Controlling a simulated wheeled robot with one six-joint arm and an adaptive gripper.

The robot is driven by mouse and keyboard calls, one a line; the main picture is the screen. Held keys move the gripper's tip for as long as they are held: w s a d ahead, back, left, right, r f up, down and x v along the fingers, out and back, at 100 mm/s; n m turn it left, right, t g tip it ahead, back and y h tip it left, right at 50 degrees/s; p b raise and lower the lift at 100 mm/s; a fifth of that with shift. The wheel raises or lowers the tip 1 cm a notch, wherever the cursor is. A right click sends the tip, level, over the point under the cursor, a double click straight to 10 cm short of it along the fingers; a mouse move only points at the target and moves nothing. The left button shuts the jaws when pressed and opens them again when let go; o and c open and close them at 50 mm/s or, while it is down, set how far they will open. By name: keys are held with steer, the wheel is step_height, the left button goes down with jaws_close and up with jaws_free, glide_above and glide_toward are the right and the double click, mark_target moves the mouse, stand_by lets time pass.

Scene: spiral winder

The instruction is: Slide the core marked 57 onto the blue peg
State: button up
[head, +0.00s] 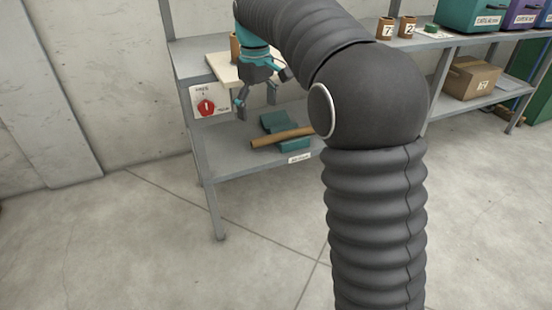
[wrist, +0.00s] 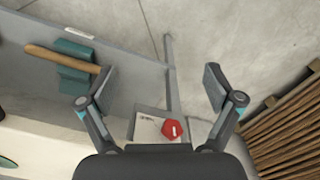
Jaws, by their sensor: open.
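My gripper (head: 262,97) is open and empty, hanging over the front edge of the shelf unit in the head view. In the wrist view its two fingers (wrist: 160,82) are spread wide with nothing between them. A brown core (head: 234,47) stands on a cream board (head: 222,68) behind my gripper, mostly hidden, and no number shows on it. Two short brown cores stand on the right shelf, one marked 7 (head: 386,28) and one marked 2 (head: 407,27). I cannot read 57 on any core, and no blue peg is visible.
A brown tube (head: 283,137) lies across a teal cradle (head: 274,122) on the lower shelf. A cardboard box (head: 467,78) and teal bin (head: 469,15) are at right. Brown slats (wrist: 288,130) show in the wrist view.

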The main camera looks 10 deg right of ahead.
steer(key=d+f+m, duration=0.1)
steer(key=d+f, duration=0.1)
steer(key=f, duration=0.6)
steer(key=w+d+f+m, duration=0.1)
steer(key=d+f+m, duration=0.1)
steer(key=f, duration=0.7)
steer(key=shift+w+d+f, duration=0.25)
steer(key=shift+d+f, duration=0.05)
steer(key=shift+d, duration=0.05)
steer(key=s+d+r+m+t, duration=0.1)
steer(key=s+d+r+t, duration=0.1)
steer(key=s, duration=0.9)
steer(key=s+d+r+m+t, duration=0.1)
steer(key=s+r, duration=0.4)
steer(key=s, duration=0.6)
steer(key=s+d+r+m+t, duration=0.2)
steer(key=s+d+r+m, duration=0.1)
steer(key=s, duration=0.8)
steer(key=shift+d+r+t, duration=0.3)
steer(key=shift+d+r, duration=0.05)
steer(key=shift+d, duration=0.3)
